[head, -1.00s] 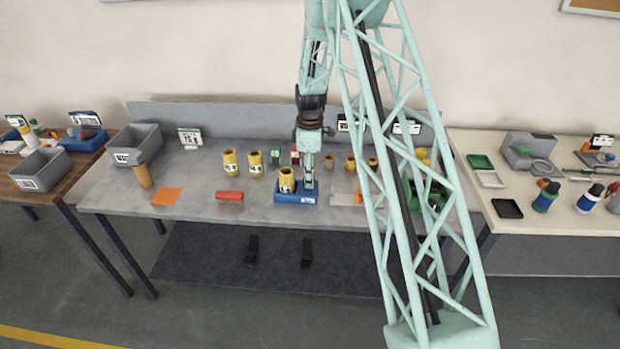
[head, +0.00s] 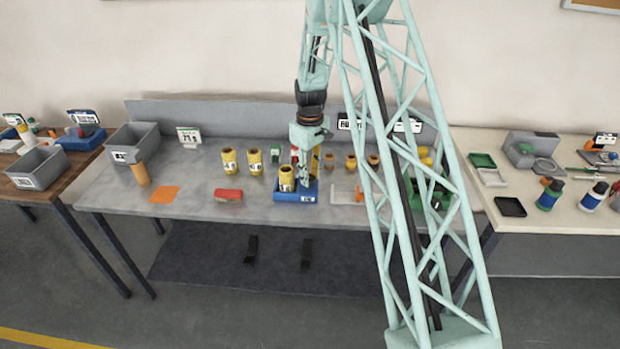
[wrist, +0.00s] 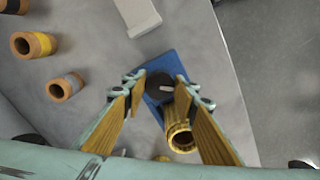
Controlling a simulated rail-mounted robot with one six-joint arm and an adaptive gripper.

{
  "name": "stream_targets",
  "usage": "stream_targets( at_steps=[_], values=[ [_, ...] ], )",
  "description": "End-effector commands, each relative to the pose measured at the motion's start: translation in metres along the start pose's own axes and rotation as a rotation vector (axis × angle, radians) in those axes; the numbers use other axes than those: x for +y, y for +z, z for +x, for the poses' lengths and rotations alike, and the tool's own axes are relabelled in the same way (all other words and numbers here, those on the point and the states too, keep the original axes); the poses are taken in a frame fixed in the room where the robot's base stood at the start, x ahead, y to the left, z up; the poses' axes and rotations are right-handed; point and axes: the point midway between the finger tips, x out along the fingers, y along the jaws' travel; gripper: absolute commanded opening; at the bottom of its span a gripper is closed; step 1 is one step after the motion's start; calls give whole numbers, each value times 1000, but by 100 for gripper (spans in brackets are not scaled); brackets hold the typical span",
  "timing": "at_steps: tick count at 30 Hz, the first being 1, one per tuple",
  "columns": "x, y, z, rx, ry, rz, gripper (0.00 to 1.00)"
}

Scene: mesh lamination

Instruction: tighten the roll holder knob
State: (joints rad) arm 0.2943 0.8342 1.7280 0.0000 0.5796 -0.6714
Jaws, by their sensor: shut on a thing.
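The blue roll holder (head: 311,198) stands near the front middle of the grey table, with a yellow roll (head: 287,179) upright on its left part. In the wrist view the roll (wrist: 181,137) stands beside the dark round knob (wrist: 160,85), which has a pale mark on top. My gripper (wrist: 161,90) points down with one finger on either side of the knob, and is shut on it. In the head view my gripper (head: 306,176) is over the right part of the blue holder, and its fingers hide the knob.
More yellow rolls (head: 229,161) stand behind the holder. A red block (head: 228,195) and an orange sheet (head: 165,195) lie to its left, and a pale flat piece (head: 344,193) to its right. A grey bin (head: 136,145) is at the far left.

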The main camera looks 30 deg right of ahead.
Motion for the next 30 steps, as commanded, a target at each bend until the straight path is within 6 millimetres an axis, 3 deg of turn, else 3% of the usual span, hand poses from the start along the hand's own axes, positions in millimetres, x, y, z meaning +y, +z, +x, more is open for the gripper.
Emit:
stream_targets(
  at_steps=[30],
  values=[
    [-3,-2,0,0,0,793,16]
  ],
)
